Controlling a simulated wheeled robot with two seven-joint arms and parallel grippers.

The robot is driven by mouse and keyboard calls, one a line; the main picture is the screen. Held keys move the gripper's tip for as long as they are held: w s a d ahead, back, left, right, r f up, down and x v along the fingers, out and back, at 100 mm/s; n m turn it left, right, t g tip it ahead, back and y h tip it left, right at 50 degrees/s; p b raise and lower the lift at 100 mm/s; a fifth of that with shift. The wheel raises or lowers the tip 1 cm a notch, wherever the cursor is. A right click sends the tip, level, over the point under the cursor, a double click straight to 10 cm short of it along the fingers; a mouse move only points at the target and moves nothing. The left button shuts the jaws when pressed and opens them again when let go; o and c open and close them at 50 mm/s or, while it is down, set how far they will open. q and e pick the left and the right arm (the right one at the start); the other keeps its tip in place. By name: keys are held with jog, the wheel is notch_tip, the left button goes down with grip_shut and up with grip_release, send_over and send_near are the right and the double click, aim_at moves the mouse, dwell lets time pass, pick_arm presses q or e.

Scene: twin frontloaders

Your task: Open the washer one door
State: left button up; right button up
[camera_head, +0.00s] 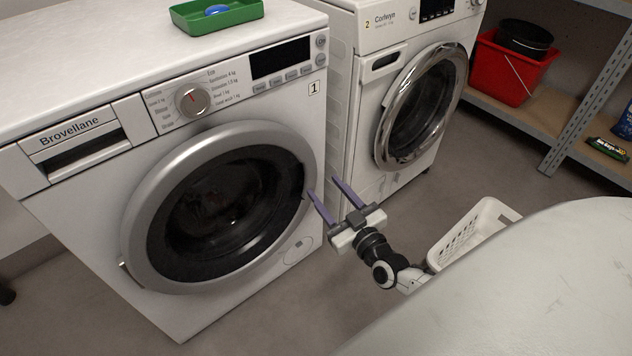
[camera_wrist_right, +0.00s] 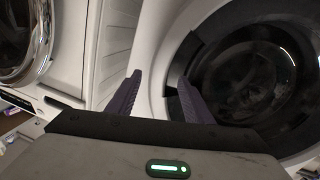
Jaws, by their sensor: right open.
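Washer one (camera_head: 70,240), labelled Brovellane with a "1" sticker, stands at the left. Its round door (camera_head: 165,215) has a wide grey ring and dark glass, and looks shut. The door also shows in the right wrist view (camera_wrist_right: 245,85), with a dark handle recess (camera_wrist_right: 180,58) at the ring's edge. My right gripper (camera_head: 322,193) is open, with purple fingers pointing at the right edge of that door. In the right wrist view, one finger (camera_wrist_right: 192,100) overlaps the door edge by the recess and the other (camera_wrist_right: 124,100) is outside the ring. Contact cannot be told. My left gripper is not in view.
A green tray (camera_head: 240,14) sits on washer one. A white laundry basket (camera_head: 470,232) is on the floor near my right arm. Shelves with a red bucket (camera_head: 505,75) stand at the far right.

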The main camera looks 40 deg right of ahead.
aim_at(312, 173)
jog(key=w, duration=0.2)
jog(key=w+b, duration=0.1)
jog(key=w, duration=0.1)
jog(key=shift+w+d+f, duration=0.1)
jog(key=shift+w+d, duration=0.1)
jog(key=shift+w, duration=0.05)
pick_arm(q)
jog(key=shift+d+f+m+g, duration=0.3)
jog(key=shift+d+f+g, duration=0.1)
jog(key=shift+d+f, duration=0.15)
pick_arm(e)
jog(key=shift+w, duration=0.6)
